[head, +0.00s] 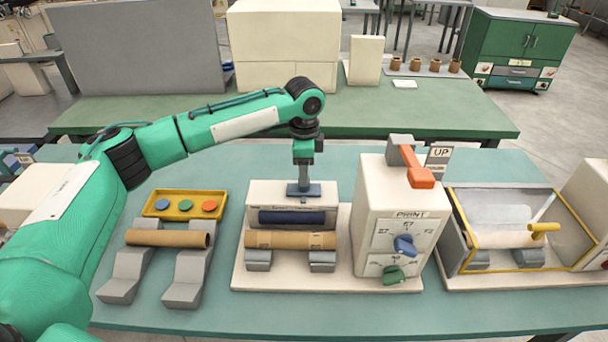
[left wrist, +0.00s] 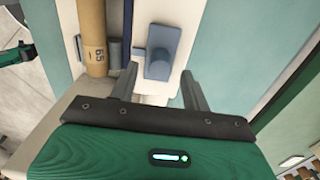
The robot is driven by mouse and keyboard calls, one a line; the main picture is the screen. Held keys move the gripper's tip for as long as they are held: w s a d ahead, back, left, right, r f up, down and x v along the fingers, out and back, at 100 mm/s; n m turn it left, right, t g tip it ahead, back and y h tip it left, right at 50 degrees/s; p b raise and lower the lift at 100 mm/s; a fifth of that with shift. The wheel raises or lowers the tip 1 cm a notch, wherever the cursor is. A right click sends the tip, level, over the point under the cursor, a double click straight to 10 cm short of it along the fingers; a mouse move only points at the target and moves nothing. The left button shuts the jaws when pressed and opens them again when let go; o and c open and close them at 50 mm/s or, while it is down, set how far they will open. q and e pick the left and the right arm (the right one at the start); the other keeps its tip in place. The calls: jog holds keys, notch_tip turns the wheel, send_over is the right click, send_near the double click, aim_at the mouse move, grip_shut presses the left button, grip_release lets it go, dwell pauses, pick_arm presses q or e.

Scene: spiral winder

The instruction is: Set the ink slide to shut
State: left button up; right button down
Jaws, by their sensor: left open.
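A blue-grey slide tab (head: 312,190), likely the ink slide, sits on top of the white roller unit (head: 256,190). In the left wrist view, this tab (left wrist: 160,62) has a raised block on a flat plate. My left gripper (head: 303,179) points down just over the tab. In the left wrist view its open fingers (left wrist: 160,76) stand on either side of the tab's near end; I cannot tell whether they touch it. Whether the slide is open or shut is not clear. My right gripper is not in view.
A dark blue roller (head: 290,217) and a cardboard tube (head: 290,240) lie at the unit's front. The taller PRINT box (head: 380,200) with blue and green knobs and an orange-tipped lever (head: 418,172) stands to the right. A yellow tray (head: 185,194) is at left.

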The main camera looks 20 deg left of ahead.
aim_at(293, 189)
pick_arm(q)
jog(key=shift+f, duration=1.5)
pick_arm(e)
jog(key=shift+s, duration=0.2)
pick_arm(q)
jog(key=shift+c, duration=0.2)
